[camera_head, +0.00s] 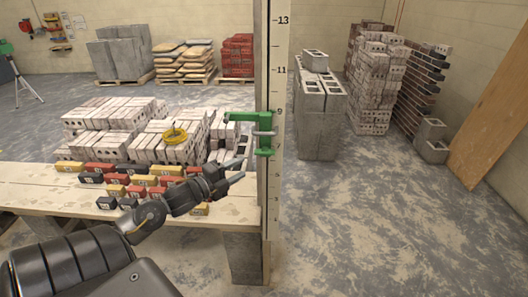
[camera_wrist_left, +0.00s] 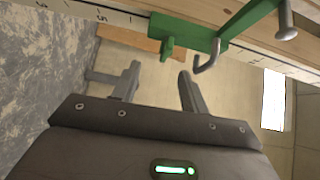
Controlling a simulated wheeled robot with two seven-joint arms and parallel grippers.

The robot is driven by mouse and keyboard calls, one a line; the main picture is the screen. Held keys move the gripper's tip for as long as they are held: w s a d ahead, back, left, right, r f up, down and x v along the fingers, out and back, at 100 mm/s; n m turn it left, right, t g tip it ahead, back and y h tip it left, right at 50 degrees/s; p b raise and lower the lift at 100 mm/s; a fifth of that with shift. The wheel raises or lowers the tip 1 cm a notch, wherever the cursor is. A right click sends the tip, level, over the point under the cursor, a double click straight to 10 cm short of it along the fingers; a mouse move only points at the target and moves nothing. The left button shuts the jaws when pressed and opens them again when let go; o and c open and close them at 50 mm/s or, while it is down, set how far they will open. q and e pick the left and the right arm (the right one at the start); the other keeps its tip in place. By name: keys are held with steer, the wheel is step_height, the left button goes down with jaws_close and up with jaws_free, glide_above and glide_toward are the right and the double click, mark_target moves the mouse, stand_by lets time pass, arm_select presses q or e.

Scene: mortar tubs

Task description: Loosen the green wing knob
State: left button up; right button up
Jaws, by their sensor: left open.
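A green clamp (camera_head: 243,116) is fixed on the tall marked post (camera_head: 274,60) in the head view. It also shows in the left wrist view (camera_wrist_left: 190,33), with a grey metal hook (camera_wrist_left: 208,56) beside it. The small green wing knob (camera_wrist_left: 167,48) sticks out from the clamp in the left wrist view. My left gripper (camera_head: 241,169) is open and empty, below and left of the clamp in the head view. In the left wrist view its fingertips (camera_wrist_left: 159,70) are apart, with the knob just beyond the gap between them. My right gripper is out of view.
A wooden bench (camera_head: 45,190) with several small coloured blocks lies under my left arm. Stacked pale bricks (camera_head: 115,115) stand behind it, with a yellow coil (camera_head: 174,135) on top. Grey blocks (camera_head: 318,115) stand right of the post. The floor at the right front is clear.

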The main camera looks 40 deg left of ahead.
mark_target(264, 152)
arm_select(q)
steer(key=w+p, duration=0.1)
steer(key=w, duration=0.2)
steer(key=w+d+r+p, duration=0.1)
steer(key=w, duration=0.2)
steer(key=w+p, duration=0.1)
steer(key=w, duration=0.2)
steer(key=shift+d+r+p, duration=0.2)
steer(key=shift+d+p, duration=0.15)
steer(key=shift+w+d+f, duration=0.15)
steer(key=shift+w, duration=0.7)
steer(key=c, duration=0.9)
jaws_close()
